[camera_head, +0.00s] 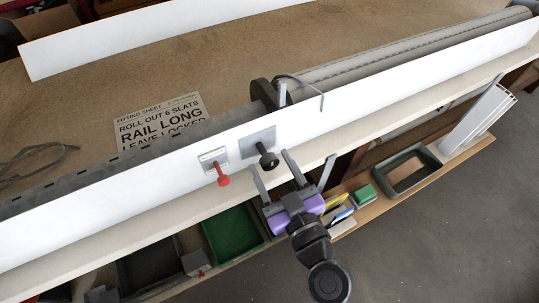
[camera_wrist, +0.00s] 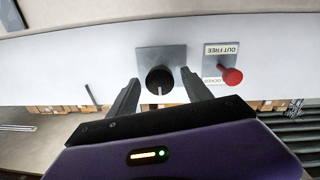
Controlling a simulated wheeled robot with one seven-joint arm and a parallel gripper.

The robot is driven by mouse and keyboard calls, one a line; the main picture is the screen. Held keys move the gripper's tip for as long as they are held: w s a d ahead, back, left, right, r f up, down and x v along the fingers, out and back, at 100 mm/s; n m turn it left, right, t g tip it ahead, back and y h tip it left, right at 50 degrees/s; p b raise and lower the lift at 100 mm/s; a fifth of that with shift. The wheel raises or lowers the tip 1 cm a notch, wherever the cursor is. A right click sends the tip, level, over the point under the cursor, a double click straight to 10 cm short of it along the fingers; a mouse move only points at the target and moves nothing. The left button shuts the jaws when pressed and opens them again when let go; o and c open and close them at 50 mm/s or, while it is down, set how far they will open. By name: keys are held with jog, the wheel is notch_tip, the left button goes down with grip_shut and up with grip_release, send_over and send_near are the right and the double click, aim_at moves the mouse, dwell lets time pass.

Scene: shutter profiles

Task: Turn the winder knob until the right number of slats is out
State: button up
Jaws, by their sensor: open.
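The black winder knob (camera_head: 267,158) stands on a grey plate on the white panel; in the wrist view the knob (camera_wrist: 160,79) has a white mark pointing down. My gripper (camera_head: 268,156) is open, its fingers on either side of the knob in both views; contact cannot be told. The red lever (camera_head: 222,178) beside it hangs down, on a plate lettered "OUT FREE" and "LOCKED" in the wrist view. The sheet (camera_head: 160,118) reads "ROLL OUT 6 SLATS, RAIL LONG, LEAVE LOCKED". The grey slatted shutter (camera_head: 400,55) lies behind the panel; its extended slats cannot be counted.
Below the panel is a shelf with a green bin (camera_head: 232,232), a dark tray (camera_head: 408,172), a green block (camera_head: 364,194) and pale profiles (camera_head: 478,118) at the right. A long white strip (camera_head: 130,35) lies at the back. Open floor is at lower right.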

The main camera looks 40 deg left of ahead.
jog(key=shift+x, duration=1.1)
grip_shut()
jog(key=shift+f+m, duration=0.1)
jog(key=shift+m, duration=0.2)
